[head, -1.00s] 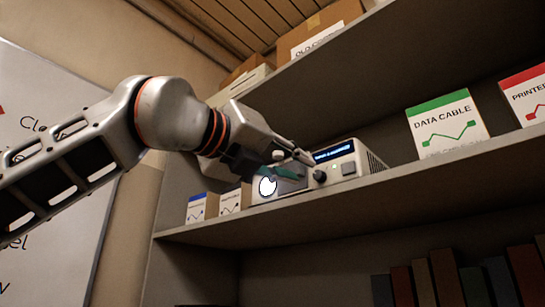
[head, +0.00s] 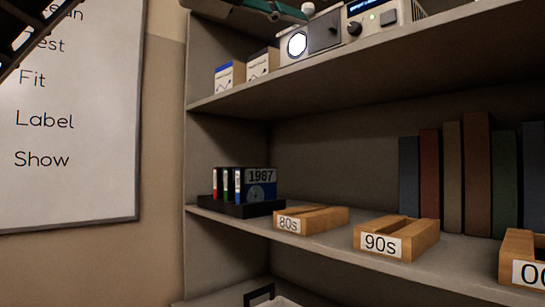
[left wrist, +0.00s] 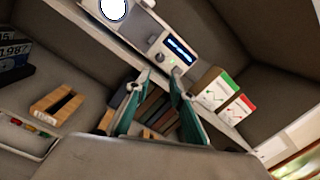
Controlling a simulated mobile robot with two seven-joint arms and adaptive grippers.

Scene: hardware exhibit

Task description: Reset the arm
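My left gripper (left wrist: 161,80) has two teal fingers that stand apart with nothing between them in the left wrist view. In the head view only a part of this gripper (head: 280,10) shows at the top edge, in front of the upper shelf. The pale device (head: 389,19) stands on that shelf, with a lit display, a dark knob and a round white light. It also shows beyond the fingertips in the left wrist view (left wrist: 165,58). I see no contact between fingers and device. My right gripper is not in view.
The upper shelf (head: 330,88) also holds small boxes (head: 262,63). Below are wooden trays labelled 80s (head: 310,219) and 90s (head: 396,238), a black holder (head: 248,208) with 1987 disks, and books (head: 476,172). A whiteboard (head: 75,130) hangs at left.

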